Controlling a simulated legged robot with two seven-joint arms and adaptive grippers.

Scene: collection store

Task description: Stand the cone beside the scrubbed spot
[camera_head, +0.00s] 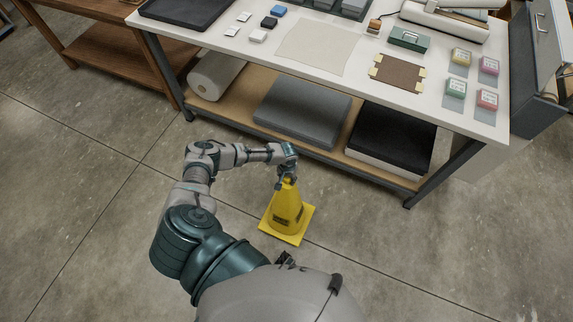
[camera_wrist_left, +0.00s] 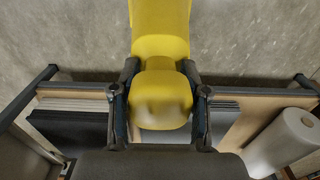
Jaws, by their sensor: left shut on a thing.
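The yellow cone (camera_head: 287,215) is upright over the concrete floor in front of the workbench, with a square yellow base and a dark label on its side. I cannot tell whether its base touches the floor. My left gripper (camera_head: 287,181) is shut on the cone's top. In the left wrist view the cone's rounded yellow top (camera_wrist_left: 160,100) sits between the two dark fingers, one on each side. No scrubbed spot stands out clearly on the floor. My right gripper is not in view.
The white-topped workbench (camera_head: 250,50) stands just beyond the cone. Its lower shelf (camera_head: 240,113) holds a white roll (camera_head: 215,75), grey sheets (camera_head: 302,108) and a black stack (camera_head: 390,135). A brown wooden table (camera_head: 105,50) is at the upper left. The floor (camera_head: 400,260) to the right is clear.

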